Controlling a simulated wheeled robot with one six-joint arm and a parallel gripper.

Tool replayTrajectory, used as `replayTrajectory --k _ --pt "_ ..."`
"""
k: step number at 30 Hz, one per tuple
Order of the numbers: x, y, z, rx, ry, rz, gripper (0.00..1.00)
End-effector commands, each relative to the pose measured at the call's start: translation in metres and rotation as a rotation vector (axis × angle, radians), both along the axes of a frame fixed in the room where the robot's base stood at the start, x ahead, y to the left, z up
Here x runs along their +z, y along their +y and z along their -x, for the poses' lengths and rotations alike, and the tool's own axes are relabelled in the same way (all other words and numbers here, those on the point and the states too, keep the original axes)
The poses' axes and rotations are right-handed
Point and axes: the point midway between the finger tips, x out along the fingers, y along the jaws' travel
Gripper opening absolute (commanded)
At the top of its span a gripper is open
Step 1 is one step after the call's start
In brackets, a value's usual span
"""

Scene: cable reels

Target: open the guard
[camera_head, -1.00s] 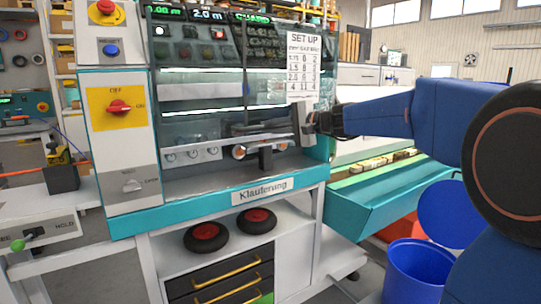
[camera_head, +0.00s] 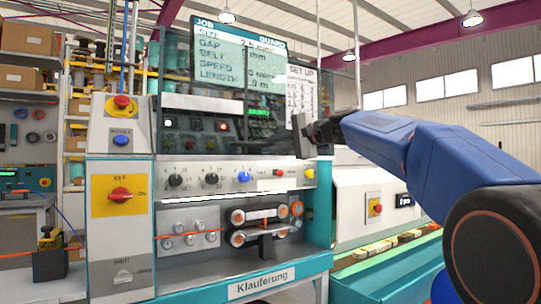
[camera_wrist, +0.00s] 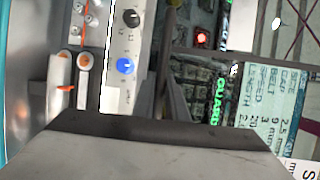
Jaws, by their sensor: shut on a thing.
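The guard (camera_head: 225,105) is a clear panel on the front of the machine, raised in the head view so that the knobs and rollers below it stand uncovered. My gripper (camera_head: 317,132) is shut on this handle, coming from the right.
The uncovered machine front has a row of knobs (camera_head: 210,179) and belt rollers (camera_head: 262,225). A control column with a red rotary switch (camera_head: 120,195) stands at left. A job display (camera_head: 240,58) and a set-up sheet (camera_head: 301,90) are above. A green-edged bench (camera_head: 385,262) lies at right.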

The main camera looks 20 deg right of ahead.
Motion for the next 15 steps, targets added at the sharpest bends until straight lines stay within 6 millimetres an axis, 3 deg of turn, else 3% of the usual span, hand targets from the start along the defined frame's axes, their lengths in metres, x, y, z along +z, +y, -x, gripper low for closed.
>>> replayTrajectory --k 9,10,12,15 --pt "0.0005 0.0000 -0.0002 0.000 0.000 0.000 0.00" --pt "0.0004 -0.0001 -0.0001 0.000 0.000 0.000 0.17" --pt "0.0003 0.0000 -0.0002 0.000 0.000 0.000 0.31" --pt "0.0002 -0.0001 -0.0002 0.000 0.000 0.000 0.31"
